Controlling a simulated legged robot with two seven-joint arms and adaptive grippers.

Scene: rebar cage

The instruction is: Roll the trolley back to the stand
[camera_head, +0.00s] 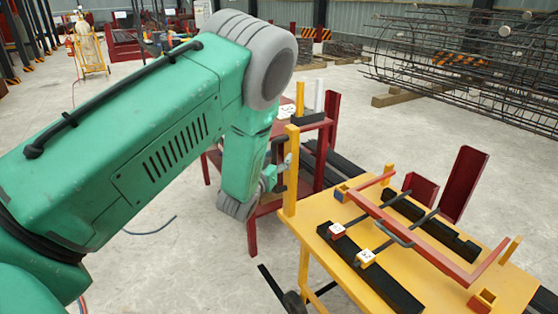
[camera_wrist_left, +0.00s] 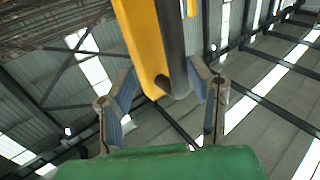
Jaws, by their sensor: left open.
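The trolley (camera_head: 392,222) has a yellow top and stands at the lower right of the head view. A yellow upright post (camera_head: 291,190) rises at its left corner. My left gripper (camera_head: 281,164) is beside this post, partly hidden by my green arm. In the left wrist view the open fingers (camera_wrist_left: 163,78) stand either side of a yellow post (camera_wrist_left: 143,45) and a dark round-ended bar (camera_wrist_left: 173,60). I cannot tell whether they touch. The dark red stand (camera_head: 298,130) is behind the trolley's left end. My right gripper is out of view.
On the trolley lie black blocks (camera_head: 365,270), a red frame (camera_head: 425,235) and tagged cubes (camera_head: 366,257). A rebar cage (camera_head: 480,70) lies at the back right. A yellow gas-cylinder cart (camera_head: 90,50) stands at the back left. The floor (camera_head: 180,260) left of the trolley is mostly clear.

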